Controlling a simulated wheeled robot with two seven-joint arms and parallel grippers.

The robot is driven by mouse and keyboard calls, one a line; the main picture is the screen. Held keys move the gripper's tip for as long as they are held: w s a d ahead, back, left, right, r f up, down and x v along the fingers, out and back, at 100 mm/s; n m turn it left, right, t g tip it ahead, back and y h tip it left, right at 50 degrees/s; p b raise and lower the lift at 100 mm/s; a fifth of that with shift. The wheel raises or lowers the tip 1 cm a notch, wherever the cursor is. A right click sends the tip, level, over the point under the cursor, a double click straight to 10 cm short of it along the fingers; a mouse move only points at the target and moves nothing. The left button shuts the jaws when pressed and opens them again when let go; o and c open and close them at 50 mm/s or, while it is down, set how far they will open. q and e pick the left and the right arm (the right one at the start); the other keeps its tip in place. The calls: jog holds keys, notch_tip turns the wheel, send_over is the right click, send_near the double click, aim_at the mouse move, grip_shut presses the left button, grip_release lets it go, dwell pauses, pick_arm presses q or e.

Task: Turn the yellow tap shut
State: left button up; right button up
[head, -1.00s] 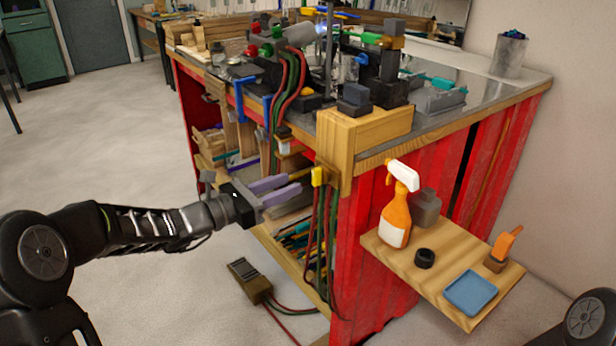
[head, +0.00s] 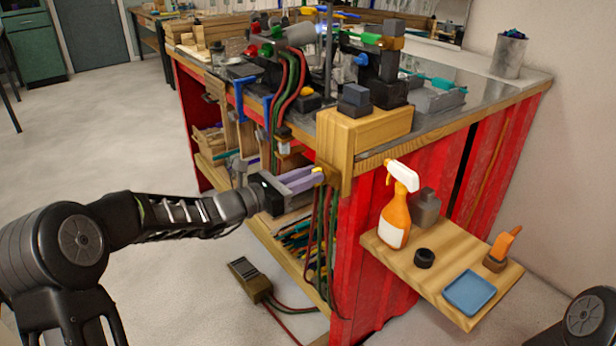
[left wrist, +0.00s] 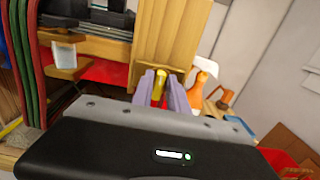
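The yellow tap (head: 318,171) sits at the corner of the workbench, just below the wooden block, with hoses hanging under it. It also shows in the left wrist view (left wrist: 160,84), upright between my lilac fingers. My left gripper (head: 319,177) reaches in from the left with its fingertips around the tap. In the left wrist view (left wrist: 161,90) a finger lies close on each side and the yellow fills the gap, so it looks shut on the tap. The fingers hide most of the tap in the head view. My right gripper is out of view.
A wooden side shelf (head: 440,262) at right holds an orange spray bottle (head: 395,220), a black ring (head: 424,258) and a blue tray (head: 470,293). Red and green hoses (head: 320,235) hang under the tap. A pedal box (head: 250,280) lies on the floor.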

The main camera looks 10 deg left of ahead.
pick_arm(q)
grip_shut()
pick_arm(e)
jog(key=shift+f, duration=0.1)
pick_arm(q)
jog(key=shift+s+d+f+m+b, duration=0.1)
jog(key=shift+d+f+m+b, duration=0.1)
jog(key=shift+m+b, duration=3.65)
jog(key=shift+s+d+f+m+b, duration=0.2)
jog(key=shift+m+b, duration=1.95)
jog(key=shift+b, duration=3.35)
jog(key=shift+s+d+f+m+b, duration=0.1)
jog(key=shift+f+m+b, duration=0.15)
jog(key=shift+m+b, duration=3.6)
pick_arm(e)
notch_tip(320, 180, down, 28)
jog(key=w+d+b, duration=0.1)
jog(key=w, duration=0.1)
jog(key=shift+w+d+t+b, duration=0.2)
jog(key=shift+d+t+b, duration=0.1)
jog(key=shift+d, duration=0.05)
pick_arm(q)
jog(key=shift+n, duration=0.75)
